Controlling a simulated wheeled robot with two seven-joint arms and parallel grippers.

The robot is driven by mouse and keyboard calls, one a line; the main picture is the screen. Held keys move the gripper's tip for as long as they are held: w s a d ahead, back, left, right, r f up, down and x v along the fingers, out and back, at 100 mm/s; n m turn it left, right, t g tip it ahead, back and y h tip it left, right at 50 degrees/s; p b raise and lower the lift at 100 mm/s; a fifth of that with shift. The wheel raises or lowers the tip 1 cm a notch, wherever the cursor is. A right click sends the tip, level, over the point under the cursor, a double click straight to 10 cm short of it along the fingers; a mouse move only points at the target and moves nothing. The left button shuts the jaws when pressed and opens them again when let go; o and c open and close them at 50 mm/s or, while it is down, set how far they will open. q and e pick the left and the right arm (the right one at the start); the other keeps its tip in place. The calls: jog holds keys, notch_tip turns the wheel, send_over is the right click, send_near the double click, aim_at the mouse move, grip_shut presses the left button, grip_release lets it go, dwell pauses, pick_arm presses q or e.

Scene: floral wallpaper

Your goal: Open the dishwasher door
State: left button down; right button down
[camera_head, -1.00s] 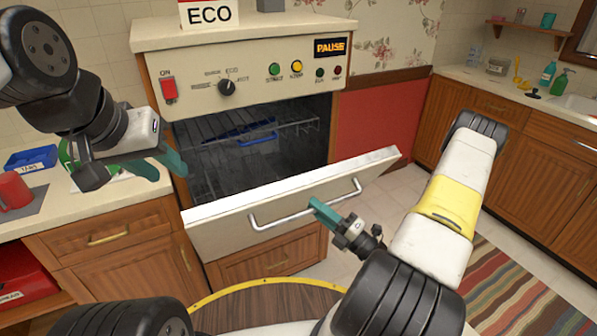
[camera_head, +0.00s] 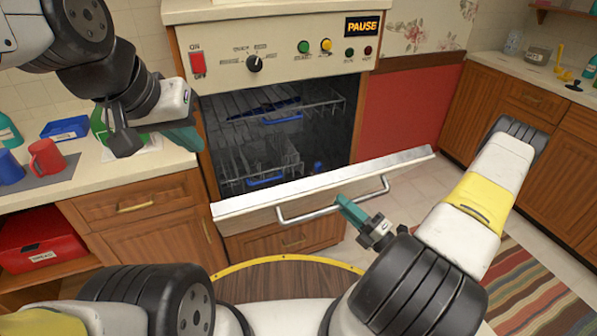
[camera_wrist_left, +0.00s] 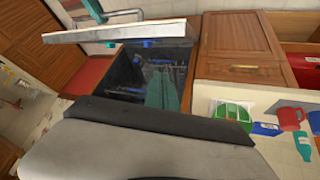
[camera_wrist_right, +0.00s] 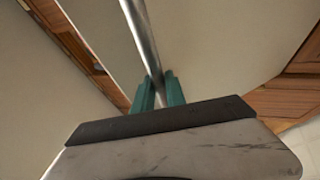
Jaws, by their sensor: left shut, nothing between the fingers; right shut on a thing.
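The dishwasher door (camera_head: 325,190) is tilted partly open, its top edge swung out toward me. My right gripper (camera_head: 348,208) is shut on the door's metal handle bar (camera_head: 310,214). In the right wrist view the two green fingers (camera_wrist_right: 160,92) are around the bar (camera_wrist_right: 138,35). The dishwasher interior (camera_head: 275,140) shows dark, with racks and blue parts inside. My left gripper (camera_head: 185,135) is shut and empty, left of the opening and above the counter. In the left wrist view its fingers (camera_wrist_left: 162,92) are together, with the opening behind them.
The left counter holds a red mug (camera_head: 46,157), a blue mug (camera_head: 8,167) and a blue box (camera_head: 65,128). A red box (camera_head: 45,240) sits below. Control knob (camera_head: 254,64) and buttons are above the opening. Bare floor (camera_head: 405,195) shows right of the door.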

pick_arm(q)
jog(key=w+d+f+n+g+y, duration=0.1)
jog(key=w+d+f+n+g, duration=0.2)
jog(key=w, duration=0.4)
jog(key=w+d+f+n+g+y, duration=0.1)
jog(key=w+d+g, duration=0.1)
jog(key=w+g, duration=0.35)
jog(key=shift+t, duration=0.45)
jog(key=f, duration=0.3)
jog(key=s+f, duration=0.1)
jog(key=f, duration=0.3)
jog(key=s+d+f, duration=0.1)
jog(key=f, duration=0.3)
jog(key=shift+s+d+f, duration=0.1)
jog(key=shift+s+f, duration=0.15)
jog(key=shift+s+d+f, duration=0.2)
jog(key=shift+s+f, duration=0.25)
jog(key=shift+s, duration=0.1)
pick_arm(e)
jog(key=shift+f, duration=0.1)
